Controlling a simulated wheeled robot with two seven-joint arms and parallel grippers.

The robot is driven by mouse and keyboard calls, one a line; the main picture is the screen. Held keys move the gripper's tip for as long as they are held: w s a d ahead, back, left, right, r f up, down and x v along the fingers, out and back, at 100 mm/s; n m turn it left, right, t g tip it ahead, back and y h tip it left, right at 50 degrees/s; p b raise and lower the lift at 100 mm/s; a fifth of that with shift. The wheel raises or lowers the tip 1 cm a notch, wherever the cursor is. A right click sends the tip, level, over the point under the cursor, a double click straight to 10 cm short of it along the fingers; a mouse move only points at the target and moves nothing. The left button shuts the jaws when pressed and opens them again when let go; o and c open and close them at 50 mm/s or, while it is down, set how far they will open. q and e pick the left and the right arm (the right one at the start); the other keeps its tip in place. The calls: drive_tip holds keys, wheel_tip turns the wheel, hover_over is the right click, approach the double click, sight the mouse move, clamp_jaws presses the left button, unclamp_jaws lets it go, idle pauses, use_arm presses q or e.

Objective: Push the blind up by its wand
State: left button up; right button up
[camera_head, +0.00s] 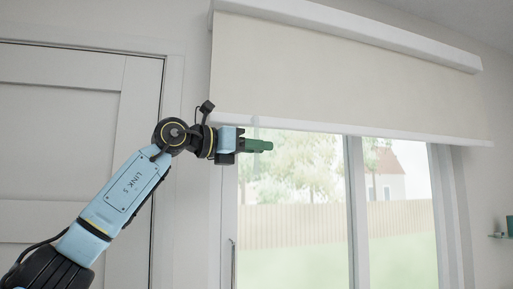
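The cream blind (340,70) hangs from a white head rail (350,32) and covers the upper part of the glass door. Its white bottom bar (360,131) slopes down to the right. My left gripper (271,146) has green fingers that point right, just below the left part of the bottom bar. The fingers show side-on, so whether they are open or shut on something is unclear. I cannot make out the wand clearly; the gripper may hide it. My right gripper is out of view.
Below the blind is a glass door with a white frame (357,200); a fence and trees show outside. A panelled white door (60,130) stands at the left. A small shelf (499,236) with items is at the right edge.

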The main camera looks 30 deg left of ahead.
use_arm(q)
drive_tip(key=b+v, duration=0.3)
drive_tip(key=v, duration=1)
drive_tip(key=shift+s, duration=0.2)
drive_tip(key=shift+a, duration=0.1)
drive_tip(key=p+x, duration=0.2)
drive_tip(key=x, duration=0.2)
drive_tip(key=r+p+x, duration=0.1)
drive_tip(key=p+x, duration=0.2)
drive_tip(key=x, duration=0.2)
drive_tip(key=r+p+x, duration=0.1)
drive_tip(key=p+x, duration=0.1)
drive_tip(key=x, duration=0.2)
drive_tip(key=shift+w+p, duration=0.25)
drive_tip(key=shift+p, duration=0.15)
drive_tip(key=shift+f, duration=0.1)
